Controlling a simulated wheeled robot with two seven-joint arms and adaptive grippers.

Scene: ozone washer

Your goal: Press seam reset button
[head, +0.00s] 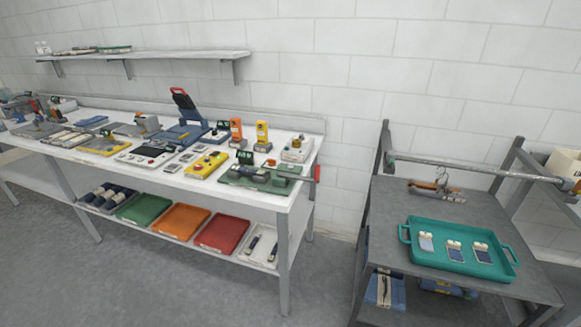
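No button carries a readable label at this distance, so I cannot tell which one is the seam reset button. Several small devices with button-like parts stand on the white workbench (60,140). A yellow box (207,165) has small dark and red spots on top. A white panel (147,155) with dark and red parts lies left of it. A pale box (297,149) with a small red part on top stands at the bench's right end. A small orange-red knob (271,162) shows near it. Neither of my grippers is in view.
Green (144,208), orange (181,221) and red (222,233) trays lie on the lower shelf. A grey rack (400,200) at right bears a teal tray (412,256) with pouches. A wall shelf (150,55) hangs above. Floor (170,285) in front is clear.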

